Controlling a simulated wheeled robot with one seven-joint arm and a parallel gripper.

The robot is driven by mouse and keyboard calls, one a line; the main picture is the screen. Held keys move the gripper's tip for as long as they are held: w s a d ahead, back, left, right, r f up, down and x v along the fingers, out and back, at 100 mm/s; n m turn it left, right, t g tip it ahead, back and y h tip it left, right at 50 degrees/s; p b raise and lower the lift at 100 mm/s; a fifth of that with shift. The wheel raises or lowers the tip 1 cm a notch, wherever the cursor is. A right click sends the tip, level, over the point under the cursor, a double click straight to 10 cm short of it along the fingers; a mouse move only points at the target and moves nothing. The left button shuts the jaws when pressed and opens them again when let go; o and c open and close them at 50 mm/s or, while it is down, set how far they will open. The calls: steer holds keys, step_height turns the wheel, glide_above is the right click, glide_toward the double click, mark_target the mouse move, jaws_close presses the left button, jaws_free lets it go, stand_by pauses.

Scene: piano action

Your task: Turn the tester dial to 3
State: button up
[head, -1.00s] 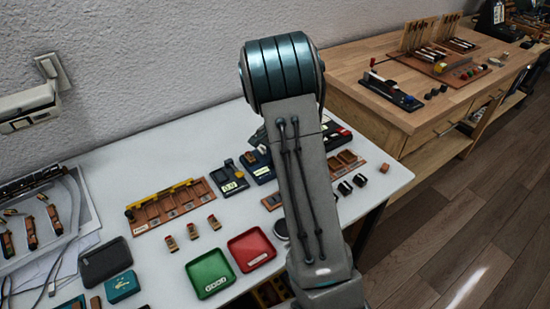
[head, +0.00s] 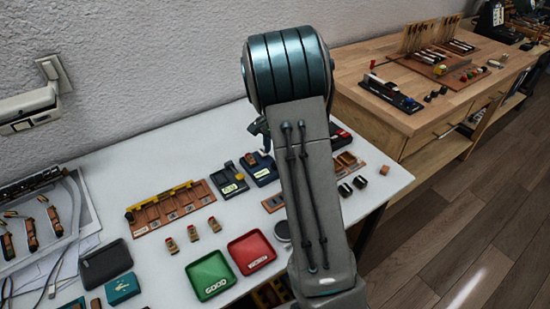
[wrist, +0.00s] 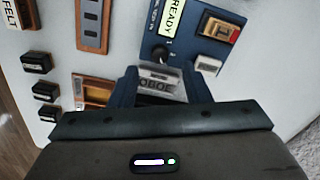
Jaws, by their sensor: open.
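A blue tester box (wrist: 205,45) with a "READY" label shows at the top of the wrist view. Its dark round dial (wrist: 160,53) has small numerals beside it; where it points is too small to tell. What seems to be the same box (head: 262,174) stands on the white table in the head view, left of my arm. My gripper (wrist: 163,90) is open, its two dark fingers just below the dial in the wrist view. A grey labelled part (wrist: 157,80) shows between the fingers; I cannot tell whether they touch it. My arm mostly hides the gripper in the head view.
A dark box (head: 228,182) stands just left of the tester. Green (head: 209,275) and red (head: 252,252) trays lie nearer the front. A brown slotted rack (head: 171,207), small blocks (head: 192,232) and a dark case (head: 106,264) occupy the left. A wooden bench (head: 420,110) stands at right.

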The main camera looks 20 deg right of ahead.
step_height(320, 180, up, 9)
steer(key=shift+s, duration=0.1)
stand_by(0.5)
